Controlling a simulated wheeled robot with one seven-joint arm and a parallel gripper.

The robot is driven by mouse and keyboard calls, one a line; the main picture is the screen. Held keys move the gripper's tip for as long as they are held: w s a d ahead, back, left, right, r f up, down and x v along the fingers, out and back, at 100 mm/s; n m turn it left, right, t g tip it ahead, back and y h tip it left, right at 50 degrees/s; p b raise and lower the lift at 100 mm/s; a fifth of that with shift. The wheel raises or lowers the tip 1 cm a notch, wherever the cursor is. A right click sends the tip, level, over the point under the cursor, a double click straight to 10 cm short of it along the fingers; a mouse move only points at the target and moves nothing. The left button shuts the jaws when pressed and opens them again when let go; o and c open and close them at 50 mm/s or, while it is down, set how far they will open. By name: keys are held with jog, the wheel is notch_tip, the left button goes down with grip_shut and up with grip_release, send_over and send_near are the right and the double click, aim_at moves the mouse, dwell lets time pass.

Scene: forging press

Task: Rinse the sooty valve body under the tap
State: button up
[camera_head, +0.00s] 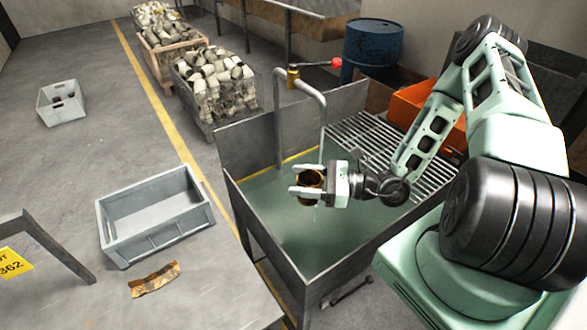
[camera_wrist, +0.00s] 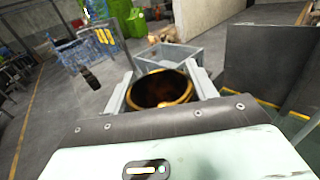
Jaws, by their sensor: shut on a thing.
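My gripper (camera_head: 303,185) is shut on the valve body (camera_head: 311,180), a dark, hollow, brass-orange round piece. It is held over the wash basin (camera_head: 262,223), beside the thin stream below the bent tap pipe (camera_head: 322,110). I cannot tell whether the water touches it. In the wrist view the valve body (camera_wrist: 161,91) sits between both fingers, its brassy rim and dark inside facing the camera. The tap's brass valve (camera_head: 293,78) has a lever with a red knob (camera_head: 336,63), pointing right.
An empty grey crate (camera_head: 155,213) stands left of the basin, with a brown rag (camera_head: 155,279) on the table in front. A slatted drain rack (camera_head: 377,140) and an orange bin (camera_head: 412,104) are at the right. Crates of parts (camera_head: 207,80) and a blue drum (camera_head: 372,48) stand behind.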

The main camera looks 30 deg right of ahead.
jog(key=w+d+f+b, duration=0.2)
jog(key=w+d+b, duration=0.2)
jog(key=w+d, duration=0.4)
jog(key=shift+w+d+f, duration=0.3)
jog(key=shift+w+f, duration=0.05)
jog(key=shift+w, duration=1.1)
jog(key=shift+s+d, duration=0.1)
jog(key=shift+d, duration=0.05)
jog(key=shift+s+d, duration=0.25)
jog(key=shift+d, duration=0.05)
jog(key=shift+w+a, duration=0.1)
jog(key=shift+a, duration=0.05)
dwell(0.3)
jog(key=shift+w+a, duration=0.3)
jog(key=shift+s+d, duration=0.1)
jog(key=shift+s+d, duration=0.3)
jog(key=shift+d, duration=0.05)
